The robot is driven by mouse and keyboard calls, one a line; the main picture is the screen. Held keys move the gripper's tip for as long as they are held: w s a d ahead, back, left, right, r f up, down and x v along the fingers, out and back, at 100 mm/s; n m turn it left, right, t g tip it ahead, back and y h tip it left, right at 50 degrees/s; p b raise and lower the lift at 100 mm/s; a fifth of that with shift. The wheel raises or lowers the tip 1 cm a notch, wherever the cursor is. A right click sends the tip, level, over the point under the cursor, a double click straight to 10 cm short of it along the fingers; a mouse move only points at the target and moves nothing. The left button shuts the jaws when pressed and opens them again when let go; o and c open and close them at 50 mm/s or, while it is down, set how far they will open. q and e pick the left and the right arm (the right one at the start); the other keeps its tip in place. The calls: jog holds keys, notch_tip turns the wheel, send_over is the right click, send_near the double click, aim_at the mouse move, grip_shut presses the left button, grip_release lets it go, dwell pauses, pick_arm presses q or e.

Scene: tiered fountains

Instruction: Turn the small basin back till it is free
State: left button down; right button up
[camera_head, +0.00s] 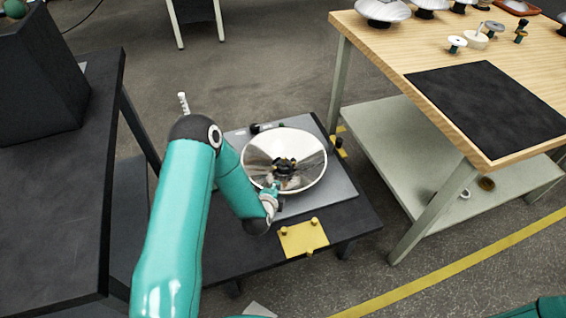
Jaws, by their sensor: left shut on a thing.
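A shiny silver basin (312,152), wide and round, sits over a grey plate on a low black table in the middle of the view. I take it for the small basin. My left arm reaches in from the left, and my left gripper (285,168) is over the bowl's middle. It is shut on the basin near its centre. The dark fingers and their reflections hide the exact grip and the basin's underside. The thread or joint below is out of sight. My right gripper is not in view; only a bit of teal arm shows at the lower right.
The grey plate (338,192) lies under the basin, with a yellow bracket (303,239) at its front. A wooden table (388,50) at the right bears several silver dishes, small parts and a black mat (490,105). A dark bench (50,200) stands at the left.

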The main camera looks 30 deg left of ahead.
aim_at(300, 191)
pick_arm(q)
jog(key=shift+w+d+f+n+g+y, duration=0.1)
jog(key=shift+w+d+n+g+y, duration=0.15)
jog(key=shift+d+n+y, duration=0.3)
jog(key=shift+w+d+f+n+g+y, duration=0.1)
jog(key=shift+w+d+n+g+y, duration=0.15)
jog(key=shift+d+n, duration=0.35)
jog(key=shift+w+d+n+g+y, duration=0.3)
jog(key=shift+d+y, duration=0.2)
jog(key=shift+d, duration=0.2)
jog(key=shift+w+r+p, duration=0.25)
jog(key=shift+p, duration=0.2)
jog(key=shift+w+d+f+n+g+y, duration=0.1)
jog(key=shift+w+d+n+g+y, duration=1.05)
jog(key=shift+n, duration=0.5)
jog(key=shift+d, duration=0.15)
jog(key=shift+p, duration=0.5)
